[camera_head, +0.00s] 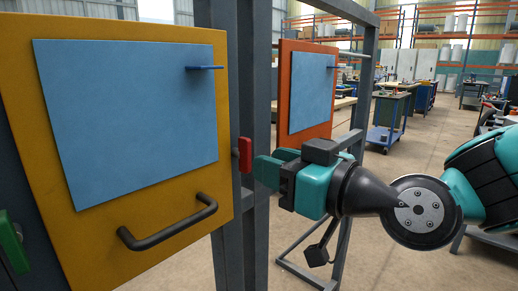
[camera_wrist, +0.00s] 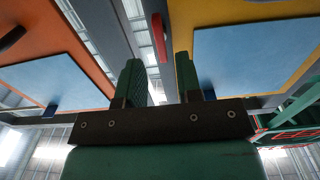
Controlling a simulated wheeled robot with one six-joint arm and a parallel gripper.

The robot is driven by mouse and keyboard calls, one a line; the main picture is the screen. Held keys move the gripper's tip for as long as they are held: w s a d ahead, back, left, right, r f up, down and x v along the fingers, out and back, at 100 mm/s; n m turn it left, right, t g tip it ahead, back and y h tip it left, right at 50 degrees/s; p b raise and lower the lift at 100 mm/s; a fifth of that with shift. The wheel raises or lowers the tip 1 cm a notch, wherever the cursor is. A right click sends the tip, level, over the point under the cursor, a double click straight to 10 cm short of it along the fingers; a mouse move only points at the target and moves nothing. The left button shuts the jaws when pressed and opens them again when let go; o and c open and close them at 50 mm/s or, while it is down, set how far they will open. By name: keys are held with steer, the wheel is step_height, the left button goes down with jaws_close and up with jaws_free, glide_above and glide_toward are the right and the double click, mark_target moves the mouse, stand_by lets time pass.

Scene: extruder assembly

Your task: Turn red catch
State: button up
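The red catch (camera_head: 245,154) is a small upright block on the grey post (camera_head: 253,60), beside the right edge of the yellow door (camera_head: 120,30). My gripper (camera_head: 266,169) is just right of the catch in the head view, with its green fingers pointing at it. In the wrist view the red catch (camera_wrist: 159,38) shows beyond the fingertips, in line with the gap between them. My gripper (camera_wrist: 158,65) is open there, with nothing between its fingers. Whether a fingertip touches the catch cannot be told.
The yellow door has a blue panel (camera_head: 125,115), a blue peg (camera_head: 205,68) and a black handle (camera_head: 168,228). An orange door (camera_head: 285,80) with a blue panel stands behind the post. A green catch (camera_head: 12,240) is at the far left.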

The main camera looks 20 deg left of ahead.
mark_target(250, 157)
steer(key=p+x, duration=0.2)
steer(key=x, duration=0.1)
steer(key=shift+a+r+p, duration=0.1)
steer(key=shift+r+p, duration=0.15)
steer(key=shift+p, duration=0.1)
steer(key=shift+w+a+f, duration=0.15)
steer(key=shift+a, duration=0.15)
steer(key=shift+f, duration=0.15)
steer(key=shift+b, duration=0.3)
jaws_close()
